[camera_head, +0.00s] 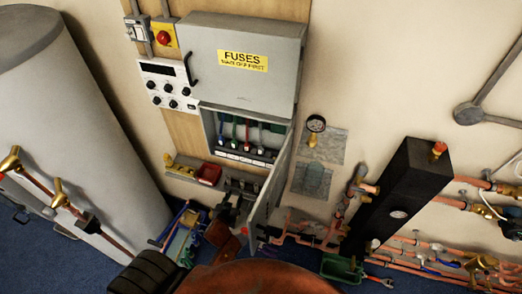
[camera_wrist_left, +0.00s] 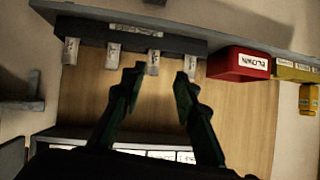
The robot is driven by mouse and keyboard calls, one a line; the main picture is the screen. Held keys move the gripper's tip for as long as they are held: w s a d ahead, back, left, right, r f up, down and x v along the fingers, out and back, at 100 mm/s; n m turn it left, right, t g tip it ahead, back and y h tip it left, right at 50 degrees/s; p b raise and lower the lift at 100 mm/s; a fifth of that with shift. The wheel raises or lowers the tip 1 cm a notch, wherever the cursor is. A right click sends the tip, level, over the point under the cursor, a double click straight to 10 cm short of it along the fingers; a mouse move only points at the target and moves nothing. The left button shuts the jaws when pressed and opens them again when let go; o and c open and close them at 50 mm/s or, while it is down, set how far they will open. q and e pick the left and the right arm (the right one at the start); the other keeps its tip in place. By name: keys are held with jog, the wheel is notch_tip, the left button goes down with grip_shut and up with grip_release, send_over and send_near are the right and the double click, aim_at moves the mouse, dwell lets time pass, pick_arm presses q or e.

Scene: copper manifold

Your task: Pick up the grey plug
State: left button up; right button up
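My left gripper (camera_head: 233,194) is in front of the small shelf below the fuse box. In the left wrist view its two dark fingers (camera_wrist_left: 158,73) are open with a gap between them. A dark rack (camera_wrist_left: 130,40) there holds several small plugs with pale labels. One labelled plug (camera_wrist_left: 153,63) lies between the fingertips in the picture, and another (camera_wrist_left: 190,65) is close by the right finger. I see no contact. Their body colours are too dark to tell which is the grey plug. My right gripper is not in view.
A red bin marked BLOWN (camera_wrist_left: 238,65) and a yellow holder (camera_wrist_left: 296,70) sit beside the rack. The fuse box (camera_head: 240,138) is above, its grey door (camera_head: 268,195) hanging open on the right. A black cabinet (camera_head: 400,190) and copper pipes (camera_head: 425,250) are further right.

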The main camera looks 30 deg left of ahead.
pick_arm(q)
jog(key=w+d+r+t, duration=0.1)
jog(key=w+r+t, duration=0.15)
jog(key=r, duration=0.35)
jog(key=w+r+t, duration=0.2)
jog(key=w+r, duration=0.2)
jog(key=r, duration=0.2)
jog(key=m+t+h+p, duration=0.1)
jog(key=t+h, duration=0.1)
send_near(260, 151)
jog(key=w+a+f, duration=0.1)
jog(key=w, duration=0.7)
jog(key=w+p, duration=0.1)
jog(key=w, duration=0.1)
jog(key=shift+w+a+r, duration=0.2)
jog(key=shift+w+r, duration=0.1)
jog(key=shift+w, duration=0.4)
jog(key=shift+a, duration=0.1)
jog(key=c, duration=0.6)
grip_shut()
